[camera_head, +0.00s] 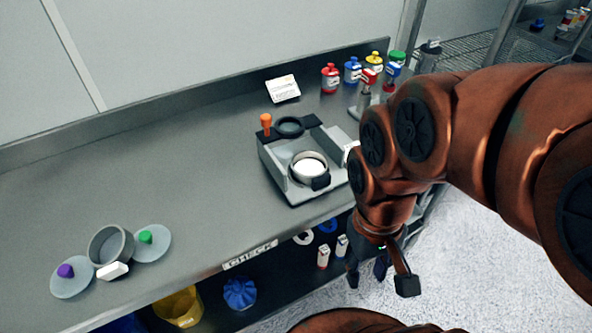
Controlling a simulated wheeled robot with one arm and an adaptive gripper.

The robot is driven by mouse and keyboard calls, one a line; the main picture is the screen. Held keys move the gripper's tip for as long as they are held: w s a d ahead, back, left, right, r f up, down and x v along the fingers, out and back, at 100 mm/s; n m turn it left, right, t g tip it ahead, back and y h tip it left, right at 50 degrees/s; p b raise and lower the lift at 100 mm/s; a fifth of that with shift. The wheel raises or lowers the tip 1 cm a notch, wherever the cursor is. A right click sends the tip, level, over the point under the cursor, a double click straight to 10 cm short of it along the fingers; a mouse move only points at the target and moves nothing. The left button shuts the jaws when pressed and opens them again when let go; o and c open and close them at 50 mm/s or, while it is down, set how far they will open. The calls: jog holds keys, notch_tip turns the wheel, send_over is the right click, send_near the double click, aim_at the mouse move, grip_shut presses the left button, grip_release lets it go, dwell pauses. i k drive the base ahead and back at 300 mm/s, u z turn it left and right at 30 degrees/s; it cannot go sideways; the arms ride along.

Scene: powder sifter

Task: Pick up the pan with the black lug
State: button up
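The pan with the black lug (296,165) sits in the grey sifter machine (270,158) on the metal bench. It looks round and silvery with white material inside, and its black lug (321,183) faces the front right. My gripper (380,281) hangs in front of the bench edge, to the right of and below the pan in the picture. Its fingers point down and are spread apart, with nothing seen between them. A second grey pan (101,232) with a white lug (113,271) stands at the far left of the bench.
Two grey discs, one with a purple knob (66,271) and one with a green knob (146,237), flank the left pan. An orange knob (266,119) rises from the machine. Several coloured bottles (331,78) stand behind it. The bench middle (190,170) is clear.

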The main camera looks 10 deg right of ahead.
aim_at(308, 168)
jog(key=z, duration=1.1)
jog(key=k, duration=1.35)
jog(key=u, duration=1.65)
jog(key=i, duration=0.5)
